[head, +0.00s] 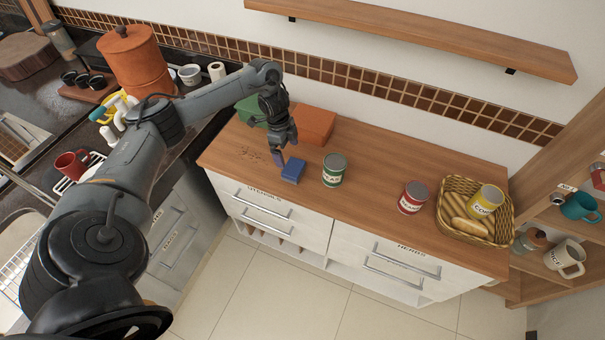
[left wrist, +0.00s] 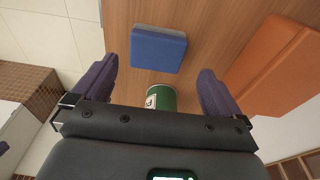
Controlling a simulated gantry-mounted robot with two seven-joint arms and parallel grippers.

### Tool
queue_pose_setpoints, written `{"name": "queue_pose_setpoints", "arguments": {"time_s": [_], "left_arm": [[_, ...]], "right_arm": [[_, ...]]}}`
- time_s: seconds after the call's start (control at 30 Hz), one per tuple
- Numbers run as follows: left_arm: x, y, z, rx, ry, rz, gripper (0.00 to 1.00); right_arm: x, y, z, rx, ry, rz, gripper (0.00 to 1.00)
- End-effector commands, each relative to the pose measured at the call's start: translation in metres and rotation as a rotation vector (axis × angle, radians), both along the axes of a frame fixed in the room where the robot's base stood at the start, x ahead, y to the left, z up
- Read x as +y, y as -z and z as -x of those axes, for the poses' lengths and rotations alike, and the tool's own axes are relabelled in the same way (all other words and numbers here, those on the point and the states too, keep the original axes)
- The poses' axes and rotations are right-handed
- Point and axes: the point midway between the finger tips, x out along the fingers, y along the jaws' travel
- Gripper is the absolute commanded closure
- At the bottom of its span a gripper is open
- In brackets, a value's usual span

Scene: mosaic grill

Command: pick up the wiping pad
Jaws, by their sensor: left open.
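The wiping pad is a small blue block (head: 293,170) with a grey layer, lying on the wooden counter top near its left front edge. In the left wrist view the pad (left wrist: 158,48) lies ahead of the two fingers, roughly centred between them. My left gripper (head: 288,156) is just above and beside the pad, with its purple fingers apart. It also shows in the left wrist view (left wrist: 158,88), open with nothing held. Whether a finger touches the pad cannot be told. My right gripper is not in view.
A green can (head: 334,170) stands just right of the pad. An orange box (head: 316,124) and a green box (head: 252,111) are behind. Dark crumbs (head: 254,154) lie to the left. A red can (head: 412,197) and a bread basket (head: 448,215) stand farther right. Bare counter lies between the cans.

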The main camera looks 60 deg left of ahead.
Motion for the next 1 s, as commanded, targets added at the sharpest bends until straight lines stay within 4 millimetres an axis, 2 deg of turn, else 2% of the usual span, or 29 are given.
{"name": "queue_pose_setpoints", "arguments": {"time_s": [0.03,0.13,0.47,0.8,1.0], "left_arm": [[-0.002,0.012,0.000,0.001,-0.001,0.002,0.00],[-0.004,0.023,-0.002,-0.001,0.001,0.001,0.00],[-0.008,0.036,-0.005,-0.001,0.002,-0.001,0.00],[-0.021,0.075,-0.011,0.000,0.002,0.000,0.00],[-0.021,0.082,-0.012,-0.002,0.003,-0.003,0.00]], "right_arm": [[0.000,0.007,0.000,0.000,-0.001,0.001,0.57],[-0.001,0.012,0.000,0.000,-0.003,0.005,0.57],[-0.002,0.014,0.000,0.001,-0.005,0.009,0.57],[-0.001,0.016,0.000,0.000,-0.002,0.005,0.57],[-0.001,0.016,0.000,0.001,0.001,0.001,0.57]]}}
